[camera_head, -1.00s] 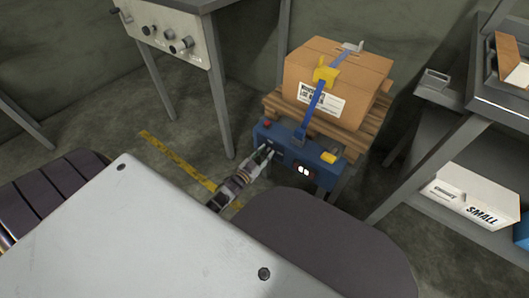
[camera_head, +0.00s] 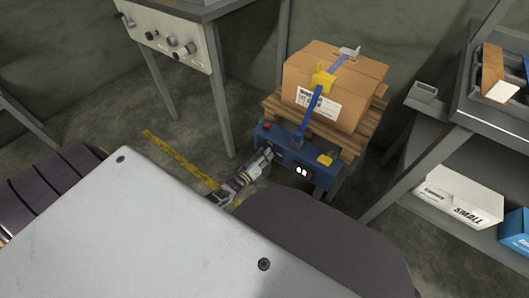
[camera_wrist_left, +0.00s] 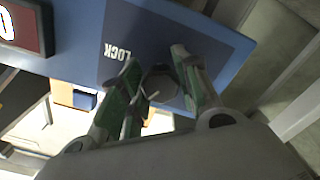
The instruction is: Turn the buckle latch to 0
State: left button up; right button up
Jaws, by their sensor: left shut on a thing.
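A blue unit (camera_head: 292,157) stands in front of a strapped cardboard box. In the left wrist view its panel (camera_wrist_left: 190,30) bears the word LOCK beside a dark round knob (camera_wrist_left: 160,84), which I take to be the latch. My left gripper (camera_head: 267,153) is at the left part of the unit's front. In the left wrist view my left gripper (camera_wrist_left: 155,68) has its green-padded fingers on either side of the knob, shut on it. The knob's pointing direction is unclear. A small display (camera_head: 301,171) is lit; the wrist view shows a 0 on it (camera_wrist_left: 8,24). My right gripper is out of view.
A knobbed control panel (camera_head: 172,42) is at upper left. A shelf with a white box (camera_head: 458,197) stands right.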

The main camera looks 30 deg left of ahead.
pick_arm(q)
jog(key=n, duration=0.5)
jog(key=shift+n, duration=0.3)
dwell(0.4)
jog(key=o, duration=1)
jog(key=shift+s+a, duration=0.15)
jog(key=shift+s, duration=1.85)
jog(key=shift+s+a, duration=0.2)
jog(key=shift+s, duration=1.8)
jog(key=shift+s+a, duration=0.15)
jog(key=shift+s, duration=1.85)
